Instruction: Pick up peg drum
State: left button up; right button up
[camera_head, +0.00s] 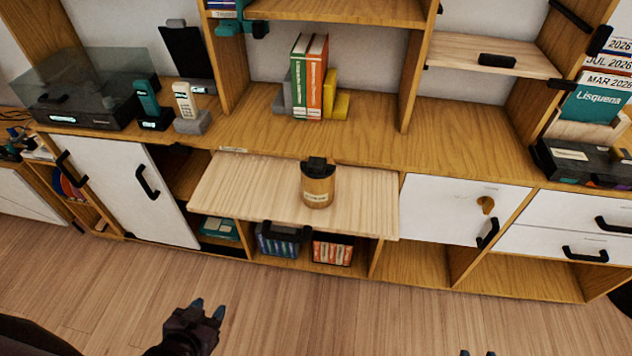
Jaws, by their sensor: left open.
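A short brown cylinder with a black lid and a small pale label, which looks like the peg drum (317,188), stands upright on a pale pull-out board (240,190) in the middle of the wall unit. The label is too small to read. My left gripper (208,309) is open and empty, low over the floor, in front of the unit and to the left of the drum, well apart from it. Only the dark tips of my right gripper (477,353) show at the bottom edge; the rest is out of frame.
Behind the board, books (308,78) stand on the wooden counter. A turntable (80,103) and a handset (186,103) are at left, a black box (585,165) at right. A door with a black handle (145,182) is at left. The floor in front is clear.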

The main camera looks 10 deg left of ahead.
aim_at(317, 194)
jog(key=j+u, duration=0.5)
jog(key=j, duration=1)
jog(key=i, duration=0.05)
